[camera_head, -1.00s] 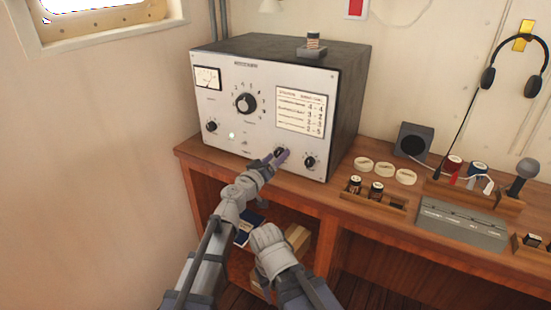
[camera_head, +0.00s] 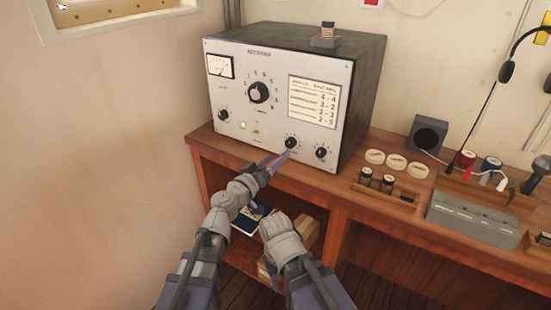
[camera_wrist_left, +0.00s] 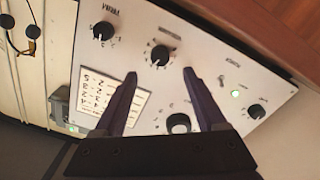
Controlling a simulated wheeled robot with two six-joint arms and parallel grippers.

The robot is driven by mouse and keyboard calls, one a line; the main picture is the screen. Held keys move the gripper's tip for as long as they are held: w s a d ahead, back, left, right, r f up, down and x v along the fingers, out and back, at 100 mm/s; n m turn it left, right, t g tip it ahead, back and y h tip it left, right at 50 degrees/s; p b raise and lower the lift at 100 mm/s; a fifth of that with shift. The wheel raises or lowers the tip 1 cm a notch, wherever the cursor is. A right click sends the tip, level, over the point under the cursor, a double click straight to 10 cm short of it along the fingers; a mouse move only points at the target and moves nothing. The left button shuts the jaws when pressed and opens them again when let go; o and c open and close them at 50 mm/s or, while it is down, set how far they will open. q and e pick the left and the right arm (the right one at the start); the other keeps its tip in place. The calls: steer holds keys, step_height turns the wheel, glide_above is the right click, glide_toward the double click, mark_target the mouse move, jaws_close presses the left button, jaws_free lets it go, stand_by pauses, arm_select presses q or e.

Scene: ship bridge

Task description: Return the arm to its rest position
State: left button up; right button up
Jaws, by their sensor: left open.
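My left gripper (camera_head: 279,160) is in front of the lower part of the grey radio set (camera_head: 225,100), just below a small black knob (camera_head: 291,142). In the left wrist view its two dark fingers (camera_wrist_left: 159,76) are spread apart with nothing between them. That view shows the radio's panel upside down beyond the fingers, with a knob (camera_wrist_left: 160,55) between the fingertips and apparently clear of them. My left arm reaches in from the bottom of the head view.
The radio stands on a wooden desk (camera_head: 345,185) with open shelves holding books (camera_head: 250,218). To its right are cream rings (camera_head: 396,161), small dark jars (camera_head: 387,183), a speaker (camera_head: 427,136) and a grey box (camera_head: 472,222). A small lamp (camera_head: 243,125) glows green. A wall stands left.

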arm_select(q)
steer(key=s+a+f+m+g+y, duration=0.1)
steer(key=s+a+f+g+y, duration=0.15)
steer(key=s+f+g, duration=0.4)
steer(key=s+a+f+m+g+y, duration=0.1)
steer(key=s+a+f+m+g, duration=0.2)
steer(key=f, duration=0.6)
steer(key=s+a+f+n+g+y, duration=0.25)
steer(key=s+a, duration=0.25)
steer(key=a, duration=0.3)
steer(key=s+a+f+n+g+y, duration=0.25)
steer(key=s+a+f+y, duration=0.2)
steer(key=a, duration=0.35)
steer(key=s+d+r+m+y+p, duration=0.1)
steer(key=s+d+r+m+p, duration=0.2)
steer(key=s+d+r+p, duration=0.4)
steer(key=d+r+p, duration=0.1)
steer(key=d, duration=0.2)
steer(key=shift+d+r+m, duration=0.25)
steer(key=shift+r+m, duration=0.05)
steer(key=shift+r, duration=0.05)
